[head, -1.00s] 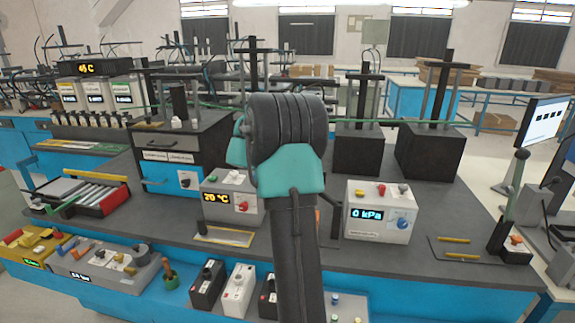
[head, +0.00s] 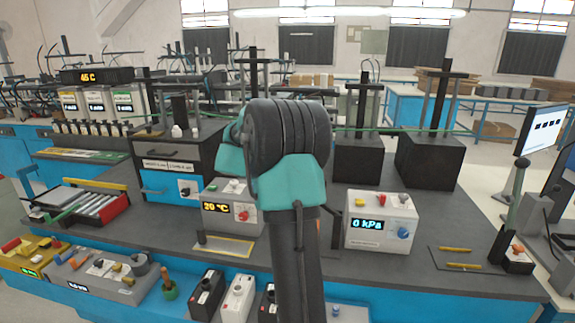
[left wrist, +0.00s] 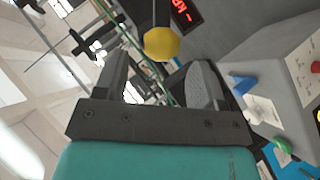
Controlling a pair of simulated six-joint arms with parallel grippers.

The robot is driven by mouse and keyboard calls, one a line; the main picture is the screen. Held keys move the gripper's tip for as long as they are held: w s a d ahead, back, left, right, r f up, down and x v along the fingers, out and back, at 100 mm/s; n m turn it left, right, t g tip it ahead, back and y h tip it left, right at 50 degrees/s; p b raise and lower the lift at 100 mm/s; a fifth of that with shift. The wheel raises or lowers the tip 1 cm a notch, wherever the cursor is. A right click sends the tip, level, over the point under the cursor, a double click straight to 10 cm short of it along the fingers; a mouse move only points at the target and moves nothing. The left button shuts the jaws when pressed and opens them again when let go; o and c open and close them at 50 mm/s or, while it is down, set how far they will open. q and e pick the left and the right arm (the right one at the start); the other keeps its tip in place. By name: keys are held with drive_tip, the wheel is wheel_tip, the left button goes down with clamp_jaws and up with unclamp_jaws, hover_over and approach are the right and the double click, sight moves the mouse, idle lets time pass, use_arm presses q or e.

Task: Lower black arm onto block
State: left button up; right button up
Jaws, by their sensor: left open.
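Two black blocks stand at the back of the bench in the head view, one in the middle (head: 358,162) and one to its right (head: 428,166). Each carries dark upright posts with a crossbar, such as the right one (head: 446,74). I cannot tell which part is the black arm. My left gripper (left wrist: 158,60) is open in the left wrist view. A yellow ball (left wrist: 161,43) shows between its fingertips; I cannot tell whether they touch it. One of my arms, teal and black, fills the middle of the head view, with its jaws hidden. My right gripper is not in view.
A grey box reading 0 kPa (head: 380,232) and a 20 °C box (head: 228,218) stand on the bench on either side of my arm. A lever (head: 516,180) stands at the right edge. Bare bench shows right of the kPa box.

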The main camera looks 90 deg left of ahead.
use_arm(q)
drive_tip(key=v, duration=1.3)
drive_tip(key=shift+s, duration=0.2)
drive_tip(key=shift+d+r, duration=0.1)
